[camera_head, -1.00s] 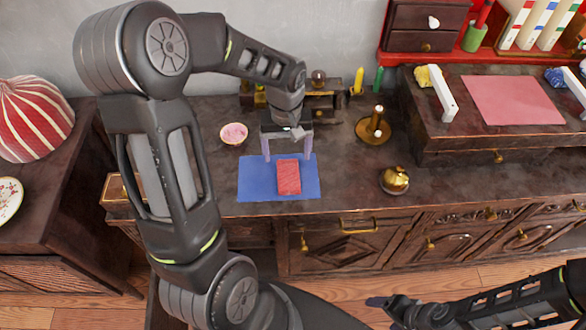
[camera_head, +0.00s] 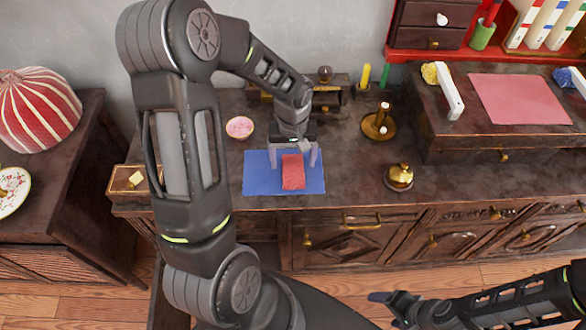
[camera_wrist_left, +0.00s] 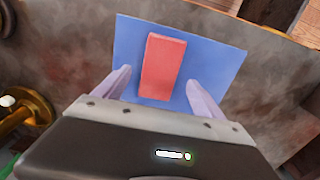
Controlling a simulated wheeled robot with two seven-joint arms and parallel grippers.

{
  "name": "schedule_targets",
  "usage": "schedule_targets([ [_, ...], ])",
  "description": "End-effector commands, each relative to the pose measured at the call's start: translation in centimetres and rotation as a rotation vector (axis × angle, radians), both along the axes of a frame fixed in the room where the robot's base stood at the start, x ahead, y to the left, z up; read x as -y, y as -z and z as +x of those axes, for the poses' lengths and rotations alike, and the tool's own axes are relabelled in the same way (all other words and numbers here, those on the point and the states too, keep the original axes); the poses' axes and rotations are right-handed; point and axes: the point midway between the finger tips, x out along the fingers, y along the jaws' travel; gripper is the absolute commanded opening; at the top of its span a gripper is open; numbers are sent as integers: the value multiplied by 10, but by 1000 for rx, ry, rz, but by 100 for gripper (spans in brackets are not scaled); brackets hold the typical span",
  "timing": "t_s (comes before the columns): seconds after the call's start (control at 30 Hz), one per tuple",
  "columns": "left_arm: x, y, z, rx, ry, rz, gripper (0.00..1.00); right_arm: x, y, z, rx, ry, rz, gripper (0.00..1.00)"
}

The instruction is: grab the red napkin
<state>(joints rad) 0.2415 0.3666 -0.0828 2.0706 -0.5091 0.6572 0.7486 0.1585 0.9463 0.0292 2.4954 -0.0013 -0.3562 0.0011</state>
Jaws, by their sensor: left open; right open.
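The red napkin (camera_head: 293,172) is a small folded rectangle lying on a blue mat (camera_head: 258,182) on the dark wooden cabinet top. My left gripper (camera_head: 294,162) is open above the mat, its two pale fingers on either side of the napkin's far part in the head view. In the left wrist view the napkin (camera_wrist_left: 162,68) lies ahead, between the directions of the two open fingers (camera_wrist_left: 155,85), with blue mat around it. Contact with the napkin is not visible. My right gripper (camera_head: 388,302) is low at the front, away from the cabinet top; nothing shows in it.
A pink-filled bowl (camera_head: 239,128) stands left of the mat. A brass candle holder (camera_head: 379,125) and a brass bell-like object (camera_head: 399,177) stand to the right. A raised chest with a pink sheet (camera_head: 519,99) is at the right. The cabinet's front edge lies just before the mat.

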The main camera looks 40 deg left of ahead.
Motion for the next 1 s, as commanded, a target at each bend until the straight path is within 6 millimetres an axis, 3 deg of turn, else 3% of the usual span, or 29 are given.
schedule_targets([
  [0.2,0,24,0,-1,-1,-1,80,0,-2,0,0,0,0,76],
  [0.8,0,24,0,0,0,0,80,0,-2,0,0,0,0,76],
  [1.0,0,24,0,0,0,0,64,0,-2,0,0,0,0,76],
])
